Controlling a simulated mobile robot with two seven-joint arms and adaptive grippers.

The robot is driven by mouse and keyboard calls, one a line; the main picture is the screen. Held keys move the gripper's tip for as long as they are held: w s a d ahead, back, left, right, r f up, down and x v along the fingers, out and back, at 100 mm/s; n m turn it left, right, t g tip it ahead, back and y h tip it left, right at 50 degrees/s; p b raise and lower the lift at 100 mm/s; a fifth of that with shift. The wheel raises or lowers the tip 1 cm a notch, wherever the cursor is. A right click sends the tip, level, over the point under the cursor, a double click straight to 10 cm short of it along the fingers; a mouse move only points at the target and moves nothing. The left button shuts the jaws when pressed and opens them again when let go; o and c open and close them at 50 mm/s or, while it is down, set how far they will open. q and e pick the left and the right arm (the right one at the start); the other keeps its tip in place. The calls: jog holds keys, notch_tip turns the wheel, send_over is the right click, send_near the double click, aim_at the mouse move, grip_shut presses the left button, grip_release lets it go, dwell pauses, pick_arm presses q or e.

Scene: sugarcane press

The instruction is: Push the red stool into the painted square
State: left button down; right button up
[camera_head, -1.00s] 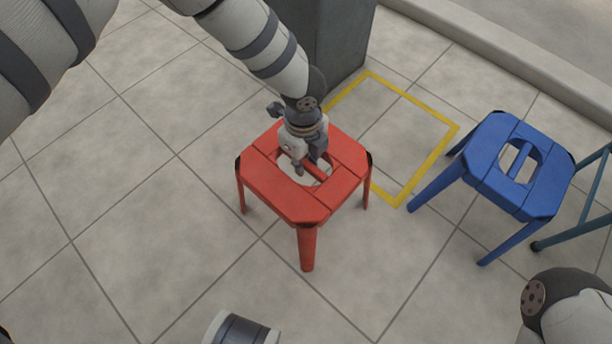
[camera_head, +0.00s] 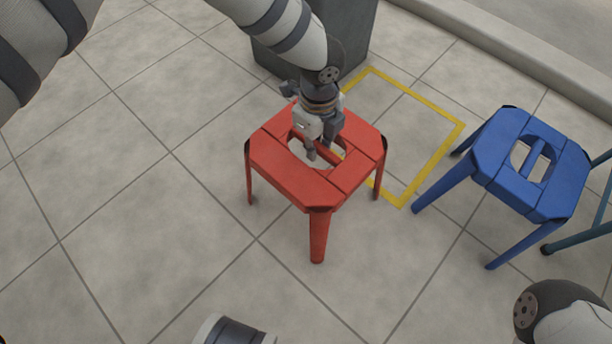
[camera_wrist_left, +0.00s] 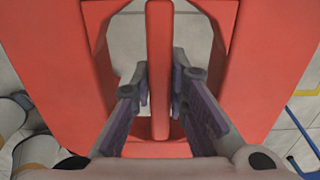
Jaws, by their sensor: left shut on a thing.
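The red stool (camera_head: 290,178) stands upright on the tiled floor in the head view, to the left of and in front of the painted square. The yellow outline of the painted square (camera_head: 437,156) lies on the floor behind and to the right of it; the stool hides part of its near left side. My left gripper (camera_head: 314,152) reaches down into the seat's opening. In the left wrist view its fingers (camera_wrist_left: 160,95) are on both sides of the stool's central red bar (camera_wrist_left: 159,60), shut on it. My right gripper is not seen.
A blue stool (camera_head: 487,178) stands right of the square, with a teal metal frame (camera_head: 585,236) beside it. A dark grey block (camera_head: 345,45) stands behind the square's left corner. A kerb (camera_head: 500,55) runs along the back right. Floor at the left is clear.

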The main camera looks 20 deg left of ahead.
pick_arm(q)
jog(key=w+b, duration=0.1)
jog(key=w, duration=0.1)
jog(key=w+d+b, duration=0.1)
jog(key=w, duration=0.1)
jog(key=w+d+b, duration=0.1)
jog(key=w, duration=0.1)
jog(key=shift+d+r, duration=0.1)
jog(key=shift+w+d, duration=0.25)
jog(key=shift+w, duration=0.45)
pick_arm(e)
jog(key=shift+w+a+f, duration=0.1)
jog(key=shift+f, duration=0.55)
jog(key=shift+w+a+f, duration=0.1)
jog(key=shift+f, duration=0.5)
